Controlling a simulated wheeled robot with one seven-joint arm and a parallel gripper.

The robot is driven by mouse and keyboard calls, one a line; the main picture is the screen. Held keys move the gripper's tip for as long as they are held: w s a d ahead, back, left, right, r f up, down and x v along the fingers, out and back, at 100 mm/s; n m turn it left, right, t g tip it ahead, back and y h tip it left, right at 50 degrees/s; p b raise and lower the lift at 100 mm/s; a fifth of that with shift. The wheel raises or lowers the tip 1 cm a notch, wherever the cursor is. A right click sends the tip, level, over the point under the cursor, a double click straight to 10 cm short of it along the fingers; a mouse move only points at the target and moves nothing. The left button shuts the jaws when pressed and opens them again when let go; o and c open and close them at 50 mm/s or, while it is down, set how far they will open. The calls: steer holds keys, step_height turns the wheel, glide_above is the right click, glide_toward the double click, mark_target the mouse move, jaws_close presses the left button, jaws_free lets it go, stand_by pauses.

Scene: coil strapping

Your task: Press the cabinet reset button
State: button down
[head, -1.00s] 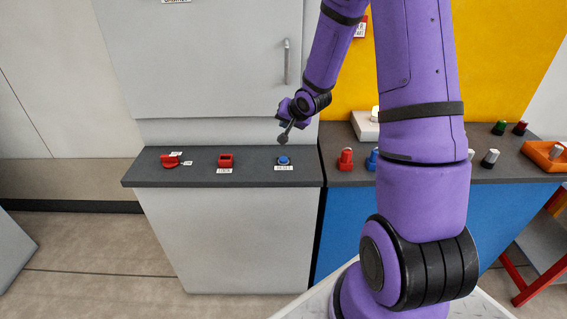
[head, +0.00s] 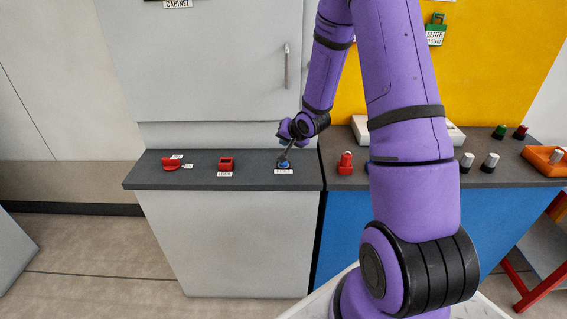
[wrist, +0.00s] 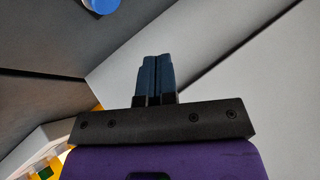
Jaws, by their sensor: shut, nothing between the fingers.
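The blue reset button (head: 284,165) sits on the grey counter (head: 248,181) below the cabinet, behind a white label reading RESET. My gripper (head: 283,159) is shut and empty. In the head view its tips point down at the button and partly cover it; I cannot tell whether they touch. In the wrist view the closed dark fingers (wrist: 155,62) are in the middle. The blue button (wrist: 101,4) shows there at the top left edge, cut off by the frame, to the left of the fingertips.
A red rotary switch (head: 171,163) and a red block-shaped control (head: 226,163) stand on the same counter to the left. The cabinet door with its handle (head: 287,66) rises behind. A red knobbed part (head: 345,163) stands on the counter to the right.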

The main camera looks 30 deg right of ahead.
steer(key=shift+f, duration=2.6)
steer(key=shift+f, duration=0.1)
steer(key=shift+f, duration=0.3)
steer(key=shift+f, duration=0.5)
stand_by(0.8)
steer(key=shift+r, duration=0.9)
steer(key=shift+r, duration=2.5)
